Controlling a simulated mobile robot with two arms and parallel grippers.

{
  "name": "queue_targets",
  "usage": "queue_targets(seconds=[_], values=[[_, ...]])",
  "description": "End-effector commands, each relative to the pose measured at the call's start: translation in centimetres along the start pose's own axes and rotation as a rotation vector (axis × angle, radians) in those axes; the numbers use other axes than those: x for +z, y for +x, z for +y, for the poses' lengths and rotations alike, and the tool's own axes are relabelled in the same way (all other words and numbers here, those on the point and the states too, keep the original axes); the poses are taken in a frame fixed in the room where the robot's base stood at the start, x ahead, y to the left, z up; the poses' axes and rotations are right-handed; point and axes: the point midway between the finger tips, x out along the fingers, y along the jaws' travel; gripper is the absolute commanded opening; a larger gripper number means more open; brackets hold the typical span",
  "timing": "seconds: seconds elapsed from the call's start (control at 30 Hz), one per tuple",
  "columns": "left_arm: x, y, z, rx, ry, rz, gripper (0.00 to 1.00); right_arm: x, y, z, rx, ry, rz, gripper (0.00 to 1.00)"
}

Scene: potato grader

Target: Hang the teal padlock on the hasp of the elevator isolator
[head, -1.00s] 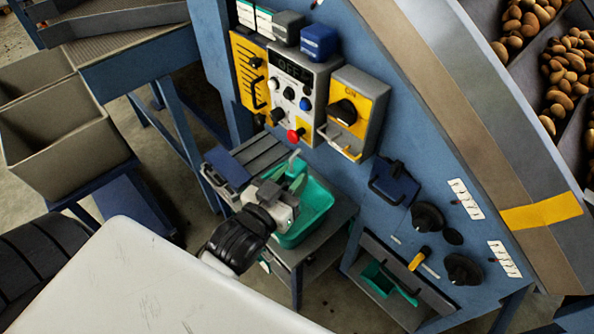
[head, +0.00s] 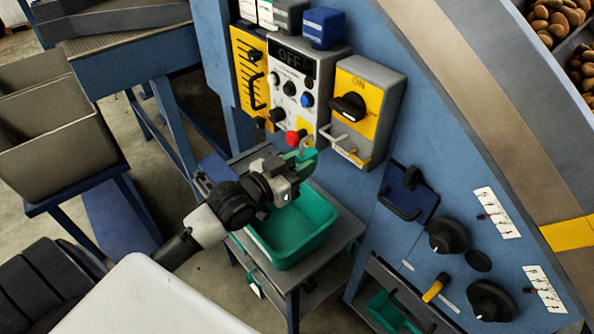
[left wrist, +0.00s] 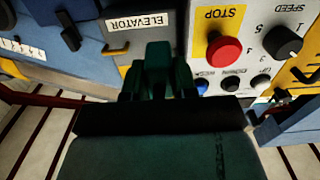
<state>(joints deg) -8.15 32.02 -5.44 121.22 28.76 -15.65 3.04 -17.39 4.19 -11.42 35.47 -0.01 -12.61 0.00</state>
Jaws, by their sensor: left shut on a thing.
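My left gripper (head: 297,167) is shut on the teal padlock (head: 304,157), above the teal tray and just below the red stop button. In the left wrist view the padlock (left wrist: 158,62) shows as a dark teal shape between the fingers; its shackle is hard to make out. The elevator isolator (head: 386,90) is the grey and yellow box to the right, its black knob under the word ON. Its hasp (head: 338,141) sticks out low on its front, apart from the padlock. The ELEVATOR label (left wrist: 148,22) shows in the left wrist view. My right gripper is not in view.
The red stop button (head: 295,137) sits on the control box (head: 322,88) close to the gripper. The teal tray (head: 320,236) stands on a small grey table (head: 342,228). A blue holder (head: 408,193) and black knobs (head: 447,236) are on the blue panel at right.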

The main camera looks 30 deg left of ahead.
Motion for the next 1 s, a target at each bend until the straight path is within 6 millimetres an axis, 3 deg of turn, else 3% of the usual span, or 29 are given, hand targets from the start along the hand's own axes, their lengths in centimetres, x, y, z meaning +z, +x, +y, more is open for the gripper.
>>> queue_targets(seconds=[0.7,1.0], values=[[0.1,5.7,0.0,0.0,0.0,0.003,0.04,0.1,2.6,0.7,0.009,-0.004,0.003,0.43],[1.3,5.7,0.1,0.001,0.0,0.001,0.04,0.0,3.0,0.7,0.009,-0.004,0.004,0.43]])
